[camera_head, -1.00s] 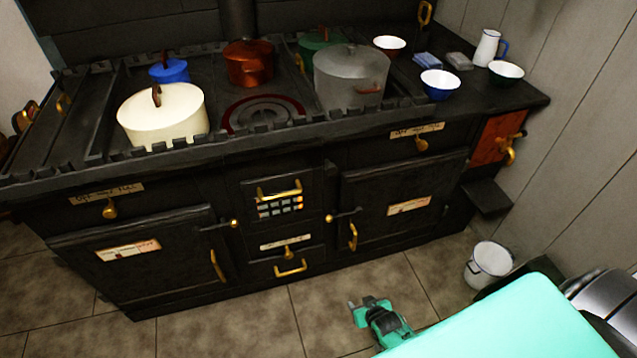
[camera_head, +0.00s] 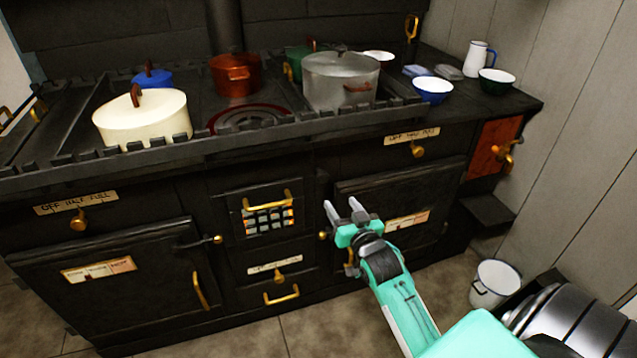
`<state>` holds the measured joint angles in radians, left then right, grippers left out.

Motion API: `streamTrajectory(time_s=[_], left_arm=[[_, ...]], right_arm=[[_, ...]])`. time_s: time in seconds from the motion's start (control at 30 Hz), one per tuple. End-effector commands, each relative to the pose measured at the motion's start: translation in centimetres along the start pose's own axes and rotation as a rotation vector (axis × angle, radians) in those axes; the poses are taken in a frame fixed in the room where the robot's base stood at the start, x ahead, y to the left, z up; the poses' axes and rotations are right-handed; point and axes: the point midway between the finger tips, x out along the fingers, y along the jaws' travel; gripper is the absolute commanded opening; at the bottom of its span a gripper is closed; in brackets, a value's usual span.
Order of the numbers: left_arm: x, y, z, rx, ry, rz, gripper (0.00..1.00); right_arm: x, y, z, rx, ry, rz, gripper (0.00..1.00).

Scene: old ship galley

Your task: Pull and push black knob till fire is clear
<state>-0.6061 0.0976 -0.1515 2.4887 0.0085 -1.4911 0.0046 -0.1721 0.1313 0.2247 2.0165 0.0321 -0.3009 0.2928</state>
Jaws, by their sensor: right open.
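The black stove (camera_head: 290,165) fills the middle of the view. Its firebox grate (camera_head: 269,220) shows orange glow between dark bars, with a brass handle (camera_head: 268,200) across its top. Below it is a labelled panel with a small brass-coloured knob (camera_head: 280,277) and a brass drawer handle (camera_head: 281,296). No knob that is clearly black stands out. My right gripper (camera_head: 342,205) is open and empty, in front of the right oven door (camera_head: 375,190), to the right of the grate. It hides part of that door and its latch. My left gripper is out of view.
Pots stand on the stove top: cream (camera_head: 145,120), orange (camera_head: 236,75) and grey (camera_head: 340,82) among them. Bowls and a white jug (camera_head: 479,60) are at the right end. A white bucket (camera_head: 494,284) stands on the floor at the right.

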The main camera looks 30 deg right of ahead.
Motion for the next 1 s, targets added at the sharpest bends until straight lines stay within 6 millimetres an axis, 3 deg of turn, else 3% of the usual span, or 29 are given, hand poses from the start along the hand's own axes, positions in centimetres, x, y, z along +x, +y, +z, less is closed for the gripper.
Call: streamTrajectory(time_s=[0.7,1.0], left_arm=[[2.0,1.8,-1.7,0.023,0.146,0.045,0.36],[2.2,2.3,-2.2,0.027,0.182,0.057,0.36]], right_arm=[[11.2,0.0,0.1,-0.001,-0.001,0.0,0.54],[13.3,0.0,0.1,-0.001,-0.002,-0.001,0.54]])
